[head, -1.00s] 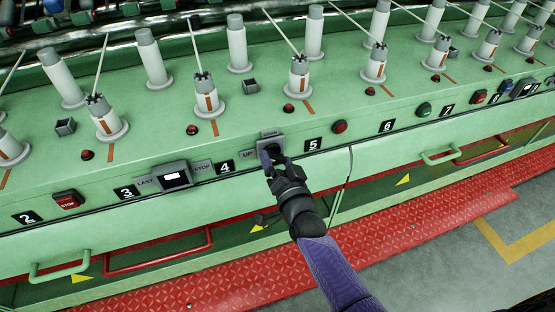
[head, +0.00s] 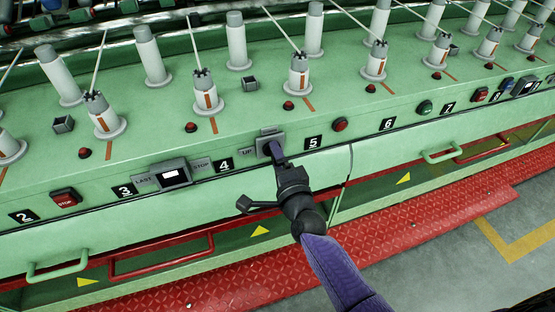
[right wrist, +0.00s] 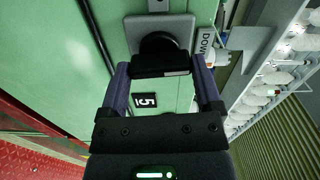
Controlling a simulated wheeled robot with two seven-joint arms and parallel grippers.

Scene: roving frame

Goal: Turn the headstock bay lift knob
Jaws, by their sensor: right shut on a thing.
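The headstock bay lift knob (right wrist: 160,52) is a black knob on a grey square plate (right wrist: 178,25), which is set in the front of the green machine between the number 4 and 5 labels. The plate also shows in the head view (head: 270,134), with an UP label (head: 248,153) at its left. My right gripper (right wrist: 162,75) is shut on the knob, one purple finger on each side. In the head view the right gripper (head: 276,150) covers most of the knob. My left gripper is not in view.
A red stop button (head: 66,198) and a small display (head: 174,177) are to the left along the panel. A red button (head: 340,125) is to the right. White spindles (head: 299,72) stand above. Red rails (head: 160,253) and a red tread strip (head: 400,235) lie below.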

